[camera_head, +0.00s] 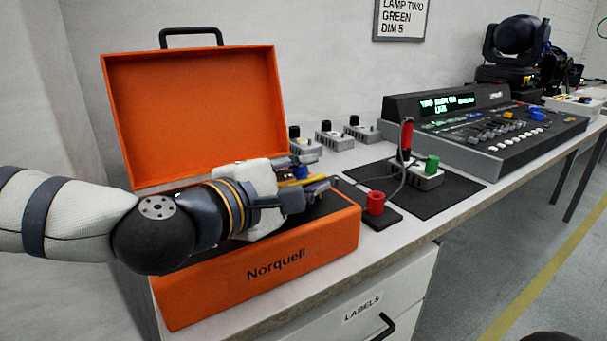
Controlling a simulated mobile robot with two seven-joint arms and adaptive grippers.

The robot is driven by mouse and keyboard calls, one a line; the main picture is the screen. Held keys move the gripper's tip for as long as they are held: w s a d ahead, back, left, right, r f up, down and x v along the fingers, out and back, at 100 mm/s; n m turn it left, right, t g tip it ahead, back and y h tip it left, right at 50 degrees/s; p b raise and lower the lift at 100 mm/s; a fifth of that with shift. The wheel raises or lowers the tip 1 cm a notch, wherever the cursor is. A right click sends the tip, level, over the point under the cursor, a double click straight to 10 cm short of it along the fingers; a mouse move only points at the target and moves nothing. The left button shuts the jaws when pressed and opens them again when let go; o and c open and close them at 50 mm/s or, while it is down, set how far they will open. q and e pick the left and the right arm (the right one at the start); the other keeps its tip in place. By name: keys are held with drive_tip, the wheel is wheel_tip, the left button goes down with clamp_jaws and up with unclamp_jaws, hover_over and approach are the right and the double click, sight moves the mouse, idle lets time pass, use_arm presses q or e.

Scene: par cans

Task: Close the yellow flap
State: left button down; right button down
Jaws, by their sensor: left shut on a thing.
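My left gripper (312,181) reaches in from the left over the open orange case (255,270) marked "Norquell". It is shut on a thin yellow piece (298,181), mostly hidden by the fingers. I cannot tell for sure whether this piece is the yellow flap, and no other flap in yellow shows clearly. The case's lid (195,110) stands raised at the back. My arm and gripper hide much of the inside of the case. My right gripper is not in view.
Right of the case, a red knob (376,202) sits on a black block. A dark mat (452,193) holds a box with a green knob (432,164) and a red-handled tool (406,138). Several knob boxes (332,137) stand behind. A lighting console (485,125) stands farther right.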

use_arm(q)
drive_tip(key=shift+w+a+r, duration=0.1)
drive_tip(key=shift+w+r, duration=0.05)
drive_tip(key=shift+r, duration=0.1)
idle(0.3)
drive_tip(key=c, duration=1.6)
unclamp_jaws()
drive_tip(key=shift+o, duration=0.2)
drive_tip(key=shift+f, duration=0.15)
